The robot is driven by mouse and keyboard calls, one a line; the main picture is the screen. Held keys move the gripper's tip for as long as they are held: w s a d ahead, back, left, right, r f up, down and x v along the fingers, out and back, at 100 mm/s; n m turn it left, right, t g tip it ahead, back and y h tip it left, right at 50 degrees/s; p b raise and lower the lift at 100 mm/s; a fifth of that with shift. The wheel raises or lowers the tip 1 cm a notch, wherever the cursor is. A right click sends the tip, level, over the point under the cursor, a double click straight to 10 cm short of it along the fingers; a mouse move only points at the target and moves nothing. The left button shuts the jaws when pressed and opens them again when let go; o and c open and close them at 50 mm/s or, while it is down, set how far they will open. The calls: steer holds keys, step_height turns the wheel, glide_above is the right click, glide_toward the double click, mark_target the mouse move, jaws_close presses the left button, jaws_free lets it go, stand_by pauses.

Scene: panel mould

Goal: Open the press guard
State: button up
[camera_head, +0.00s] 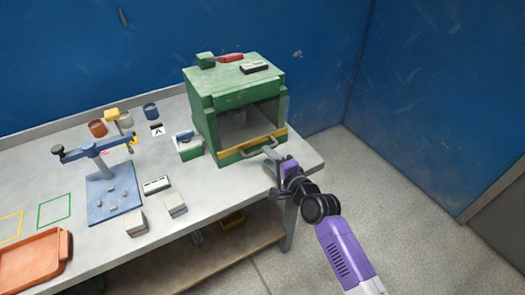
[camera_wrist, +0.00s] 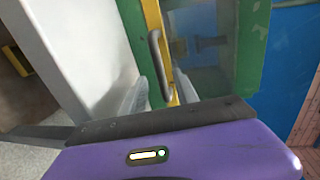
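The press (camera_head: 207,118) is a green box at the right end of the table. Its guard (camera_head: 250,125) is a see-through front panel with a yellow bar (camera_head: 252,149) along the bottom edge, and it is down over the opening. A grey bow handle (camera_head: 266,148) is on the yellow bar; it also shows in the wrist view (camera_wrist: 155,52). My gripper (camera_head: 278,167) is in front of the handle, at its right end. In the wrist view my fingers (camera_wrist: 160,92) are apart, with part of the handle lined up between them. Contact cannot be told.
A red-handled part (camera_head: 229,58) and a dark-topped block (camera_head: 254,67) are on top of the press. A small green-and-white box (camera_head: 188,146) stands left of it. A blue fixture (camera_head: 112,190), small blocks and an orange tray (camera_head: 35,262) occupy the table's left. Floor is clear at right.

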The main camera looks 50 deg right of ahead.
steer(key=shift+b+x, duration=0.3)
steer(key=shift+x, duration=2.15)
steer(key=shift+c, duration=0.3)
jaws_close()
